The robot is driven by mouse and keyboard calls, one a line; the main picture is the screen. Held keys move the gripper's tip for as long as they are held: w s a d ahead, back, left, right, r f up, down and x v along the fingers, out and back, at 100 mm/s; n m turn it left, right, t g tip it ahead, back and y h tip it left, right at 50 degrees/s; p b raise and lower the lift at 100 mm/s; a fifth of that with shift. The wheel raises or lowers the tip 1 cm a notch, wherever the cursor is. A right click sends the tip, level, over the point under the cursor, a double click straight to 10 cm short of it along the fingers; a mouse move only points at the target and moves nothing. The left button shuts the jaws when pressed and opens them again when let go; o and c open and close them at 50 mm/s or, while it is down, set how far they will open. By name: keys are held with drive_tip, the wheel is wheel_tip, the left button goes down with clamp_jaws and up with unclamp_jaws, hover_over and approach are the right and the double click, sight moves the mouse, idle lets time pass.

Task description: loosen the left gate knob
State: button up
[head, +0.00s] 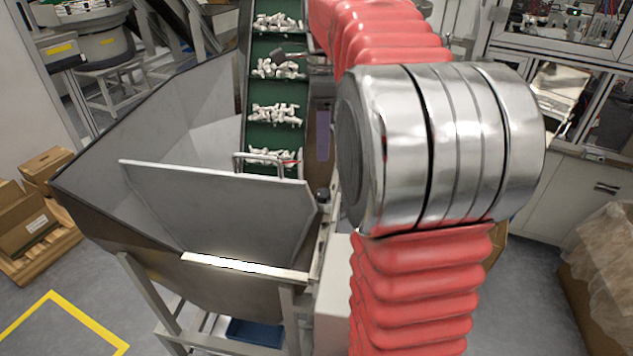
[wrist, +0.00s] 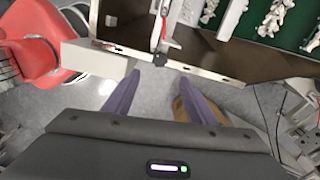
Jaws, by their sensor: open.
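A small dark knob (wrist: 160,59) shows in the wrist view at the edge of the metal side wall, below a red-marked bar. It lies just beyond and between the tips of my gripper (wrist: 160,77). The two purple fingers are spread apart with nothing between them. In the head view a small dark knob (head: 323,194) stands at the right edge of the hopper; I cannot tell for sure that it is the same one. A purple strip, likely one finger of my gripper (head: 322,135), shows just above it, partly hidden by my arm.
The metal hopper (head: 215,205) fills the left of the head view. A green conveyor (head: 272,95) with white parts rises behind it. A bent handle (head: 265,157) stands at the belt's lower end. A pale box (head: 333,285) is beside the hopper. Cartons (head: 25,215) lie left.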

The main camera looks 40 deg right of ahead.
sight(323, 192)
drive_tip(key=shift+f, duration=0.15)
wheel_tip(323, 192, down, 14)
drive_tip(key=shift+r, duration=0.2)
idle(0.6)
drive_tip(key=shift+c, duration=0.2)
drive_tip(key=c, duration=1)
drive_tip(key=shift+n, duration=1.4)
